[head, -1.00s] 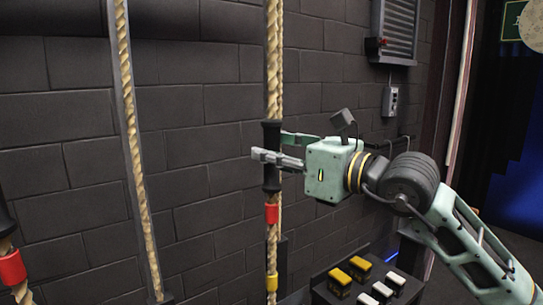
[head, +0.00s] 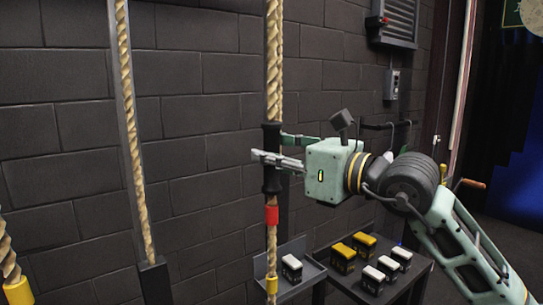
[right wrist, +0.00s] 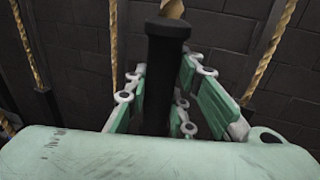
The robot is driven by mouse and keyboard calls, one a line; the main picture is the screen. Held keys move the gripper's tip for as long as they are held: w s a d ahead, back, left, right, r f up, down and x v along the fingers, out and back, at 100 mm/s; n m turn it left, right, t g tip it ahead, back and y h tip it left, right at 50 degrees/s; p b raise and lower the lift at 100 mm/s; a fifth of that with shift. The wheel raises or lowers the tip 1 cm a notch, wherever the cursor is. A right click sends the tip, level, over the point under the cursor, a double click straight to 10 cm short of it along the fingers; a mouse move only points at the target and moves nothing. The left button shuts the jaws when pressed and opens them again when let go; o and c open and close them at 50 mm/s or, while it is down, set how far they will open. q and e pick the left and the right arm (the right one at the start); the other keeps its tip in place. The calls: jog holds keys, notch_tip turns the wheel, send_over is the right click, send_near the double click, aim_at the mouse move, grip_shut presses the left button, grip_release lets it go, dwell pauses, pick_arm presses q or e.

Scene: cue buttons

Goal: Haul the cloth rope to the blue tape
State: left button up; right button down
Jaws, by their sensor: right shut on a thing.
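A pale braided rope (head: 275,80) hangs vertically in the middle of the head view. It has a black sleeve (head: 271,137), a red tape band (head: 271,215) below it and a yellow tape band (head: 271,285) near the bottom edge. My right gripper (head: 268,160) is shut around the black sleeve, its arm coming in from the right. The sleeve (right wrist: 167,75) also stands between the fingers in the right wrist view. No blue tape is visible on any rope. My left gripper is not in view.
Another rope (head: 130,130) hangs in a metal channel on the left, and a nearer rope with yellow tape (head: 18,291) at the left edge. A low table (head: 398,290) at lower right holds yellow and white blocks. A dark block wall (head: 200,160) stands behind.

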jog(key=shift+f, duration=0.1)
jog(key=c, duration=1.5)
grip_release()
jog(key=shift+d, duration=0.15)
jog(key=v, duration=1.2)
